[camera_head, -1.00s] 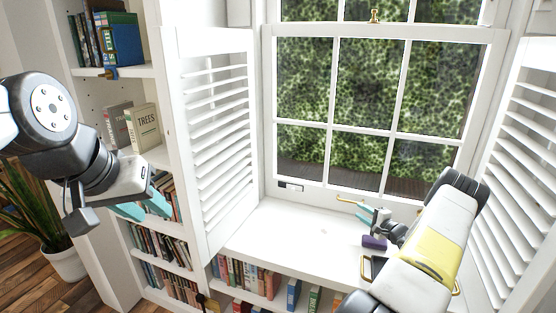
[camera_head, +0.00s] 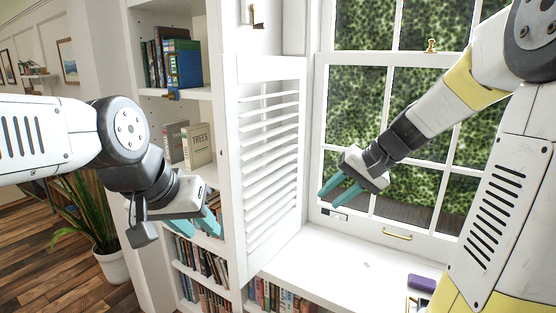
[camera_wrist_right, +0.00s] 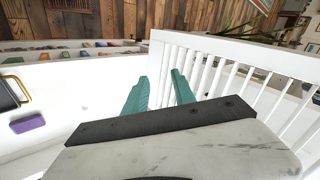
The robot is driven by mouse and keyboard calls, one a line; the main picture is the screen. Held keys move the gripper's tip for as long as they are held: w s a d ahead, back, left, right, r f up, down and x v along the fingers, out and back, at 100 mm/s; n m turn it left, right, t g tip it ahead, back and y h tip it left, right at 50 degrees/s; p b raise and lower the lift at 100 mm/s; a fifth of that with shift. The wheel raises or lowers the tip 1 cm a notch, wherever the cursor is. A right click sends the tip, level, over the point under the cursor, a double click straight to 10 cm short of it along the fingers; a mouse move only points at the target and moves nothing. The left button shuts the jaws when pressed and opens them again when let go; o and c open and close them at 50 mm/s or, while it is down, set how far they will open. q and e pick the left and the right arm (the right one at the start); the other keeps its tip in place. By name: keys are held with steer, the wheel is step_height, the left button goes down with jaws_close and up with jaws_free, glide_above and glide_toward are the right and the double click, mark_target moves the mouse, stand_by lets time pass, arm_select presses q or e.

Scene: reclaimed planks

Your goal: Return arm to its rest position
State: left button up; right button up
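My right arm reaches in from the right in the head view. Its gripper (camera_head: 330,196) has two teal fingers spread apart with nothing between them. It hangs in the air in front of the window (camera_head: 385,150), pointing down and left. In the right wrist view the same fingers (camera_wrist_right: 158,84) show a clear gap, with the white shutter beside and beyond them. My left arm comes in from the left. Its gripper (camera_head: 196,226) points down and right in front of the bookshelf, its teal fingers apart and empty.
The louvred shutter (camera_head: 270,165) stands between bookshelf (camera_head: 222,130) and window. A purple block (camera_head: 421,283) lies on the white window seat (camera_head: 345,262), near a black gold-handled item (camera_wrist_right: 8,95). A gold handle (camera_head: 397,234) is on the lower sash. A potted plant (camera_head: 108,262) stands at left.

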steer(key=s+r+n+t+h, duration=0.1)
steer(key=s+h, duration=0.1)
steer(key=s, duration=0.6)
steer(key=s+r+n+t+h, duration=0.1)
steer(key=s+r+n+h, duration=0.1)
steer(key=s, duration=0.7)
steer(key=shift+s+d, duration=0.25)
steer(key=shift+d, duration=0.05)
